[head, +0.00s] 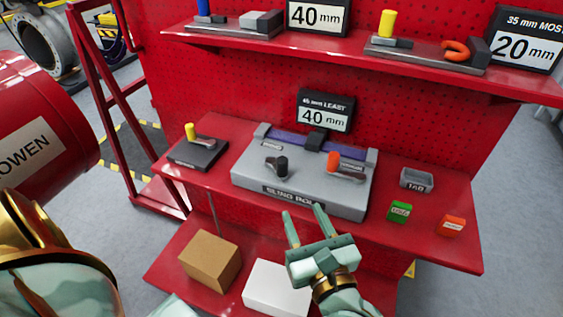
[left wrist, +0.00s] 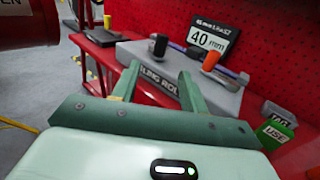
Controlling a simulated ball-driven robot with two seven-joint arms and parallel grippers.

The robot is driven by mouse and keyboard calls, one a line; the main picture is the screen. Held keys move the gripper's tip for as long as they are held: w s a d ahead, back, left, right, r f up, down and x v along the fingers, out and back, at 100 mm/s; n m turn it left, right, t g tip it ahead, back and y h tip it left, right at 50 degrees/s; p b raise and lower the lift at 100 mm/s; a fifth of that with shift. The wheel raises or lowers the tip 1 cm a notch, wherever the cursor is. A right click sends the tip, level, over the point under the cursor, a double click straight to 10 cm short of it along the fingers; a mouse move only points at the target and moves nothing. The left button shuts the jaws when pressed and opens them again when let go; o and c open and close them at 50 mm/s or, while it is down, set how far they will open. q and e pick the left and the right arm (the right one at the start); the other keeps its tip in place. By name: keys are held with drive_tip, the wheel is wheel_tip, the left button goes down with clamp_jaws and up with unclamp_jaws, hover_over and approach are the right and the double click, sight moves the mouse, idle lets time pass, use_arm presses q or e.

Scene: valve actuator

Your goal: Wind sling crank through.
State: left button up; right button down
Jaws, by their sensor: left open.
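The grey sling roll unit (head: 300,188) sits on the red bench, its front labelled "SLING ROLL"; a purple band runs along its back. On top are a crank with a black knob (head: 281,163) at left and one with an orange knob (head: 334,160) at right. They also show in the left wrist view, as the black knob (left wrist: 160,45) and orange knob (left wrist: 210,61). My left gripper (head: 303,212) is open and empty, just in front of the unit, apart from both knobs. My right gripper is not in view.
A sign (head: 325,112) reads "40 mm" behind the unit. A yellow-knobbed block (head: 198,152) lies left on the bench. A grey tray (head: 416,180), green box (head: 400,212) and orange box (head: 452,225) lie right. Cardboard (head: 209,261) and white (head: 276,288) boxes sit below. A red shelf (head: 330,52) overhangs.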

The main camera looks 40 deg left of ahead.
sight(284, 168)
use_arm(q)
drive_tip(key=x, duration=1)
drive_tip(key=shift+w, duration=0.1)
drive_tip(key=x, duration=0.4)
drive_tip(key=shift+w+f+b, duration=0.1)
drive_tip(key=shift+w+b, duration=0.05)
drive_tip(key=shift+b, duration=0.25)
drive_tip(key=shift+w+a, duration=0.2)
drive_tip(key=shift+a, duration=0.15)
drive_tip(key=shift+w+a, duration=0.1)
drive_tip(key=shift+a, duration=0.05)
clamp_jaws()
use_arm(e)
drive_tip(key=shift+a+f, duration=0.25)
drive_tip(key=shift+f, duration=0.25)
